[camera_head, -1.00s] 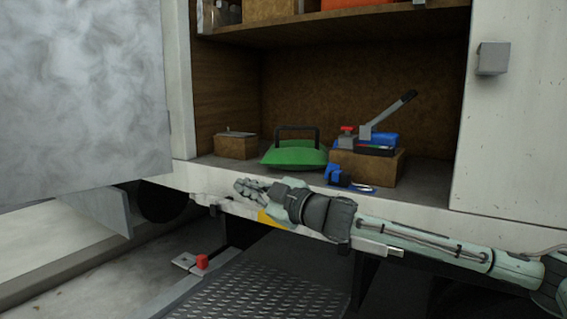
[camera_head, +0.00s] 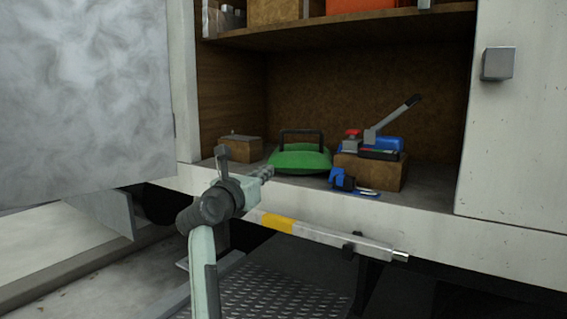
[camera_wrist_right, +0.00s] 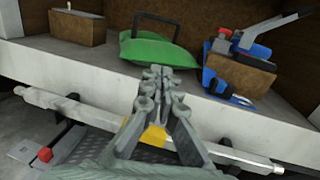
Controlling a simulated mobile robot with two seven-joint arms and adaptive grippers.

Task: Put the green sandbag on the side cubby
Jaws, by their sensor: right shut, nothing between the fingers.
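The green sandbag (camera_head: 299,159), with a black handle on top, lies on the floor of the side cubby (camera_head: 430,193) in the truck body. My right gripper (camera_head: 266,172) is shut and empty just in front of the cubby's edge, with its fingertips pointing at the sandbag's left side. In the right wrist view, its closed fingertips (camera_wrist_right: 158,72) appear just below the sandbag (camera_wrist_right: 158,48); whether they touch it cannot be told. My left gripper is not in view.
Right of the sandbag is a wooden block (camera_head: 371,172) bearing blue and grey tools, with a blue clamp (camera_head: 342,180) in front. A small wooden box (camera_head: 241,150) stands left. An upper shelf (camera_head: 340,19) overhangs. A rail (camera_head: 330,235) runs below the cubby edge.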

